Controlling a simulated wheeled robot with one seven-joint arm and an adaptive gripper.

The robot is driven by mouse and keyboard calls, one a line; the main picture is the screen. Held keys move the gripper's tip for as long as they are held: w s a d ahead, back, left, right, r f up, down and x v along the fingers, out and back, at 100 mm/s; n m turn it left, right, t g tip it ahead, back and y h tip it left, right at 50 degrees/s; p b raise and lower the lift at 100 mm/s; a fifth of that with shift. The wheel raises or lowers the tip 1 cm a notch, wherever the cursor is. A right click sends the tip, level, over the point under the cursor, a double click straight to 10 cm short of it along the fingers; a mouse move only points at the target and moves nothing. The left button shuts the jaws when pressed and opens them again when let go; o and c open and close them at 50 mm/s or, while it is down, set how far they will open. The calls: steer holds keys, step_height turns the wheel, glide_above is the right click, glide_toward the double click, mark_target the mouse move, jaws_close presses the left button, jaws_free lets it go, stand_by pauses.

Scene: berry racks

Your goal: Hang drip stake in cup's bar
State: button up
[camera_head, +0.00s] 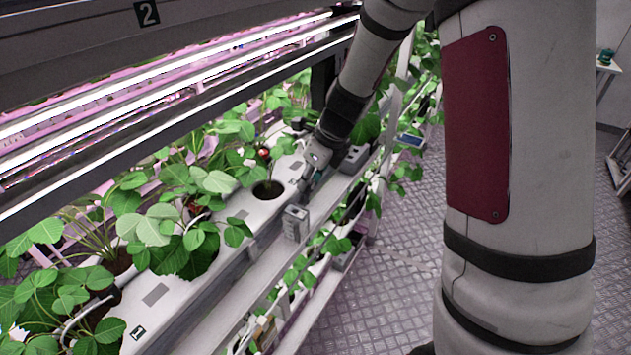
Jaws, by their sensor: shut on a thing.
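My gripper (306,185) points down over the front edge of the white planting gutter (232,222). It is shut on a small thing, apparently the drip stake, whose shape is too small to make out. A dark round cup (268,189) sits in the gutter just left of my gripper, with dark filling and a thin plant stem inside. The cup's bar cannot be made out. A small grey box (296,221) stands on the gutter's front side, just below my gripper.
Leafy strawberry plants (180,235) crowd the gutter to the left. Bright lamp tubes (150,95) and a dark beam marked 2 (70,45) hang above. Another grey box (355,158) is right of my gripper. The patterned floor (390,270) is open in front of the rack.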

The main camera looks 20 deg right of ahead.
steer(key=shift+w+a+f+b, duration=0.4)
steer(key=shift+w+f, duration=0.1)
steer(key=shift+f, duration=0.2)
steer(key=shift+w+a+f+b, duration=0.3)
steer(key=shift+w+f+b, duration=0.2)
steer(key=shift+f, duration=0.2)
steer(key=shift+w+a+f+b, duration=0.35)
steer(key=shift+w+f, duration=0.15)
steer(key=shift+f, duration=0.2)
steer(key=shift+f, duration=0.55)
stand_by(1.1)
steer(key=shift+f, duration=0.2)
steer(key=shift+f, duration=0.35)
steer(key=shift+f+b, duration=0.5)
steer(key=shift+f, duration=0.15)
steer(key=shift+f, duration=0.35)
steer(key=shift+f+b, duration=0.25)
steer(key=shift+b, duration=0.1)
steer(key=o, duration=0.9)
